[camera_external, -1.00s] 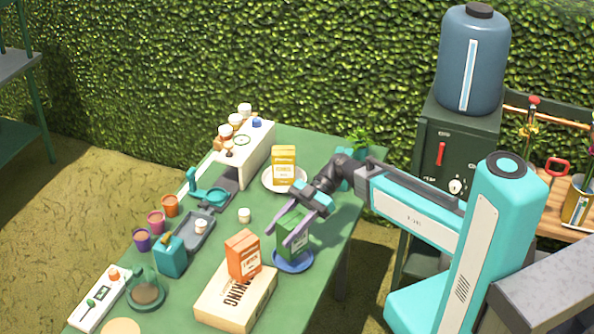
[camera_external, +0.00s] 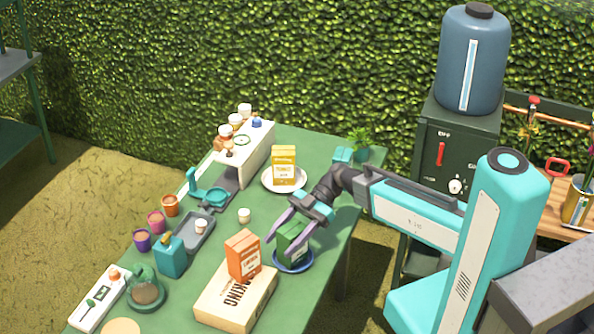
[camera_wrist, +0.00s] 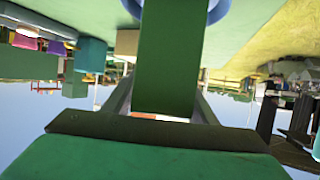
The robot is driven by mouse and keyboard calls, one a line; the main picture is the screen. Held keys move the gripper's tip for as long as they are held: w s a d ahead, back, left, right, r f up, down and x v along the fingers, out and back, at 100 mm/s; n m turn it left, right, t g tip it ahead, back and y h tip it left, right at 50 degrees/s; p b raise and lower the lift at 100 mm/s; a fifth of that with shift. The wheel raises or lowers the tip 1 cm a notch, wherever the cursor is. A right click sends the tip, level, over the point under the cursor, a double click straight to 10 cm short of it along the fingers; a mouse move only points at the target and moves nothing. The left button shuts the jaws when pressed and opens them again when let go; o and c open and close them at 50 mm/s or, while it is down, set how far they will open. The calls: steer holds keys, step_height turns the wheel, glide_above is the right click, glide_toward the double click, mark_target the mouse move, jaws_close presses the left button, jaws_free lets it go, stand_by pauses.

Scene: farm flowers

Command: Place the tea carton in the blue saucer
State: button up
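The green carton (camera_external: 291,243), which I take as the tea carton, stands in the blue saucer (camera_external: 294,268) near the table's right edge. It looks upright or slightly tilted; its label is too small to read. My gripper (camera_external: 283,246) is at the carton, its two purple-grey fingers spread apart on either side of it. In the wrist view the carton (camera_wrist: 168,60) fills the middle between the fingers, with narrow gaps beside it. Part of the blue saucer (camera_wrist: 219,9) shows at the top there.
An orange carton (camera_external: 243,256) stands on a cardboard box (camera_external: 236,299) just left of the saucer. A yellow carton (camera_external: 284,166) stands in a white saucer (camera_external: 284,185) farther back. A small white cup (camera_external: 244,215) is at mid-table. Pots and a teal canister (camera_external: 170,257) are at left.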

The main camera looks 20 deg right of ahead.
steer(key=shift+o, duration=0.6)
steer(key=shift+r, duration=0.1)
steer(key=shift+w+d+r, duration=0.1)
steer(key=shift+w+d, duration=0.15)
steer(key=shift+d, duration=0.2)
steer(key=b+v, duration=0.4)
steer(key=v, duration=0.7)
